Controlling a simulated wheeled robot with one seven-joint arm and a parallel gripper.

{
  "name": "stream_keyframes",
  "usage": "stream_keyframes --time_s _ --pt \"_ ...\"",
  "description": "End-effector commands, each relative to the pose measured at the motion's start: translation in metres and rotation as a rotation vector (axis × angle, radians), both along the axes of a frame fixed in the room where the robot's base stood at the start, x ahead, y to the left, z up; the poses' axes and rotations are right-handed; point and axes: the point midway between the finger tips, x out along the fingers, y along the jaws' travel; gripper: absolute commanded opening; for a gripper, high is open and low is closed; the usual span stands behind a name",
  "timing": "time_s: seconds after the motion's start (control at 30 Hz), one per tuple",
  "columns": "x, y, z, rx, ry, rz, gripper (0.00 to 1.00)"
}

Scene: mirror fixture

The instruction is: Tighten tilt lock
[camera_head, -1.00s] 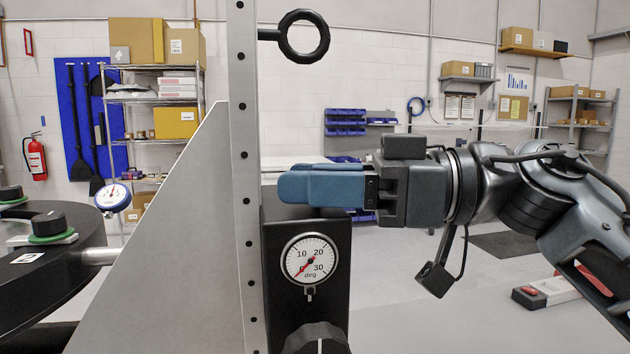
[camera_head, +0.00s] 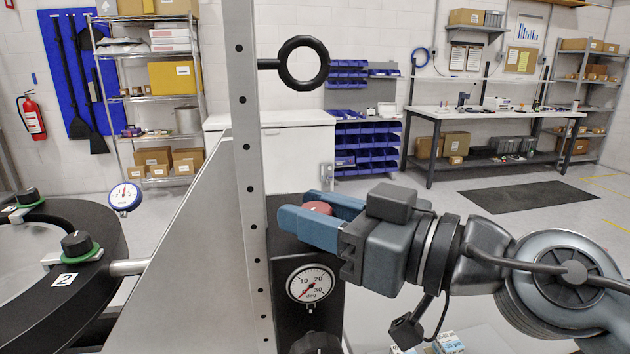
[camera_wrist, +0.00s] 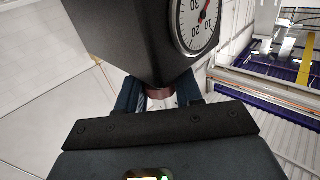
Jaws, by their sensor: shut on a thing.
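The tilt lock is a dark red knob (camera_head: 317,208) on top of the black tilt housing (camera_head: 283,243). My gripper (camera_head: 302,213) reaches in from the right with its blue fingers on either side of the knob, shut on it. In the wrist view the red knob (camera_wrist: 159,92) sits between the two fingers, under the edge of the black housing (camera_wrist: 140,40). The degree dial (camera_head: 311,287) on the housing's front has its red needle near the low end of the scale. A black knob (camera_head: 316,344) below the dial is cut by the picture's bottom edge.
A perforated metal upright (camera_head: 244,130) and a grey triangular plate (camera_head: 180,270) stand left of the housing. A black ring (camera_head: 303,63) juts from the upright above my gripper. A black round frame (camera_head: 100,235) with green-based knobs is at left. Floor at right is open.

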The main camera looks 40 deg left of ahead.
Motion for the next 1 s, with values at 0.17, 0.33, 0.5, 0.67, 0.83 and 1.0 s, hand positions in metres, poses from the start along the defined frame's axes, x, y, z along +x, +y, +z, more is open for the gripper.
stream_keyframes --time_s 0.17,0.33,0.5,0.67,0.83,1.0 --pt "-0.0016 0.0 -0.0003 -0.008 -0.007 -0.097 0.05" --pt "-0.0014 0.0004 -0.0019 -0.004 -0.002 -0.199 0.05" --pt "-0.0017 0.0006 -0.0029 -0.002 0.004 -0.304 0.05" --pt "-0.0016 0.0009 -0.0035 -0.001 0.009 -0.402 0.05" --pt "-0.0013 0.0009 -0.0037 0.0 0.009 -0.49 0.05" --pt "-0.001 0.0009 -0.0034 -0.001 0.007 -0.56 0.05"
